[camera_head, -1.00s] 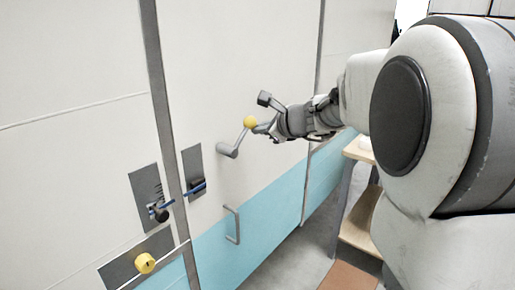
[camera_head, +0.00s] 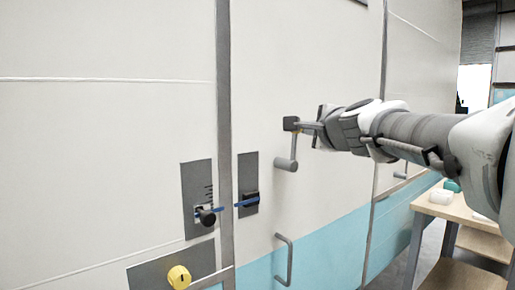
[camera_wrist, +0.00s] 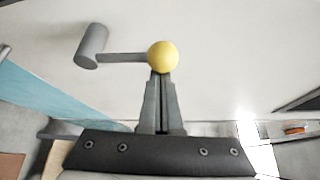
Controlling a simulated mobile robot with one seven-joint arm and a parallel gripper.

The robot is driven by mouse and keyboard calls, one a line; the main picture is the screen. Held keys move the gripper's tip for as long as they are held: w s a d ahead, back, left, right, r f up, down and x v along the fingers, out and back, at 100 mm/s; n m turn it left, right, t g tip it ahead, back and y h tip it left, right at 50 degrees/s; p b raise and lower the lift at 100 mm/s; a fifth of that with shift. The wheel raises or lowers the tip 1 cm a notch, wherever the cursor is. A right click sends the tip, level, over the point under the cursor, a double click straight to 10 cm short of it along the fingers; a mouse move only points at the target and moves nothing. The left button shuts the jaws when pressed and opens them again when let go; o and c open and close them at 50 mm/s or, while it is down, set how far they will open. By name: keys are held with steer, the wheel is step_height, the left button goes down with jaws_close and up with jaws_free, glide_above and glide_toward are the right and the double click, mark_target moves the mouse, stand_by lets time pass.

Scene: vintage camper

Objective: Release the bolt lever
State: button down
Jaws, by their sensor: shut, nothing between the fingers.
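A grey crank lever (camera_head: 293,146) sticks out from the white door, with its grey pivot (camera_head: 286,163) at the lower end. In the wrist view its yellow ball knob (camera_wrist: 162,56) lies right at my fingertips, and the pivot (camera_wrist: 91,46) is at left. My gripper (camera_wrist: 160,76) is shut and does not enclose the ball; whether it touches is unclear. In the head view my gripper (camera_head: 309,126) is beside the lever's upper end, and the ball is hidden.
A yellow round knob (camera_head: 179,277) sits on a grey plate at lower left. A grey pull handle (camera_head: 287,259) projects below the lever. A wooden table (camera_head: 455,210) stands at right. The door surface around the lever is otherwise clear.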

steer(key=shift+s+a+n+b, duration=0.15)
steer(key=shift+a+n+b, duration=0.15)
steer(key=shift+b, duration=0.25)
steer(key=shift+r, duration=0.1)
